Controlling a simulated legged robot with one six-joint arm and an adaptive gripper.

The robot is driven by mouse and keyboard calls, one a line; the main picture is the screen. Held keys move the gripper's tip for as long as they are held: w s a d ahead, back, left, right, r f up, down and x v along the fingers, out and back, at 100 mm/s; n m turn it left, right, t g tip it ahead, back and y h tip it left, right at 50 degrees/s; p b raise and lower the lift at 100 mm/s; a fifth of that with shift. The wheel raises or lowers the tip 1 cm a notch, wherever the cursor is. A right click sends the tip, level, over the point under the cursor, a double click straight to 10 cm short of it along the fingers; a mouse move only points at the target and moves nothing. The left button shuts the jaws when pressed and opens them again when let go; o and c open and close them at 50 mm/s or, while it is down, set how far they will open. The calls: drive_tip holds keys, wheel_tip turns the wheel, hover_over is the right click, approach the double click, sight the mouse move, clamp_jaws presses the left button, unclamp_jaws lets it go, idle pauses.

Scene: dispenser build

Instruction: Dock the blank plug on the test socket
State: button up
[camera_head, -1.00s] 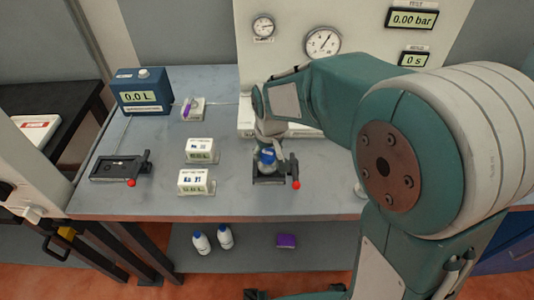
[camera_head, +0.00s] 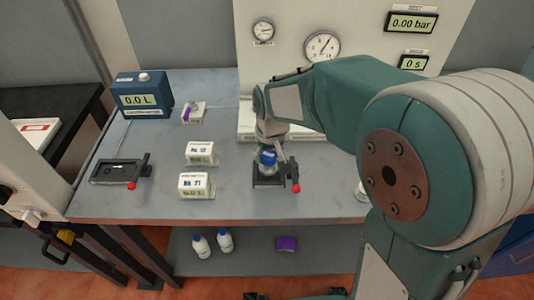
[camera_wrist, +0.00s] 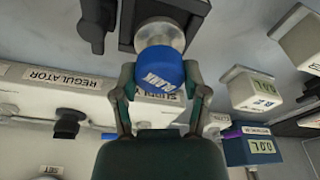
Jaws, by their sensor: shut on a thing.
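A round metal part (camera_wrist: 160,34) adjoins the plug's far side, in front of a black bracket. In the head view the blue plug (camera_head: 268,157) sits upright just above the black socket fixture (camera_head: 268,182), which I take as the test socket. It has a side lever with a red knob (camera_head: 296,188). I cannot tell whether the plug is fully seated; the contact is hidden.
A second black fixture with a red knob (camera_head: 110,171) lies at the left of the bench. White display boxes (camera_head: 194,186) stand left of my gripper. A blue meter (camera_head: 143,98) is at the back left. The gauge panel (camera_head: 350,70) rises behind.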

sight(272, 159)
drive_tip(key=shift+f, duration=1.15)
idle(0.6)
drive_tip(key=o, duration=0.9)
drive_tip(key=shift+s+d+r, duration=0.1)
drive_tip(key=shift+s+r, duration=0.15)
drive_tip(key=shift+r, duration=1.55)
drive_tip(key=shift+s+d+r, duration=0.1)
drive_tip(key=shift+s+r, duration=0.2)
drive_tip(key=shift+r, duration=1.55)
drive_tip(key=shift+s+d+r, duration=0.1)
drive_tip(key=shift+s+r, duration=0.15)
drive_tip(key=shift+r, duration=1.55)
drive_tip(key=s+d+r+m+t, duration=0.1)
drive_tip(key=s+d, duration=0.3)
drive_tip(key=s, duration=0.1)
drive_tip(key=s+d+r+m+t, duration=0.1)
drive_tip(key=s+d, duration=0.3)
drive_tip(key=s, duration=0.2)
drive_tip(key=s+d+r+m+t, duration=0.1)
drive_tip(key=s+d, duration=0.3)
drive_tip(key=s, duration=0.2)
drive_tip(key=shift+s+r+m+t+h, duration=0.2)
drive_tip(key=shift+s+m+t+h, duration=0.1)
drive_tip(key=shift+t, duration=0.1)
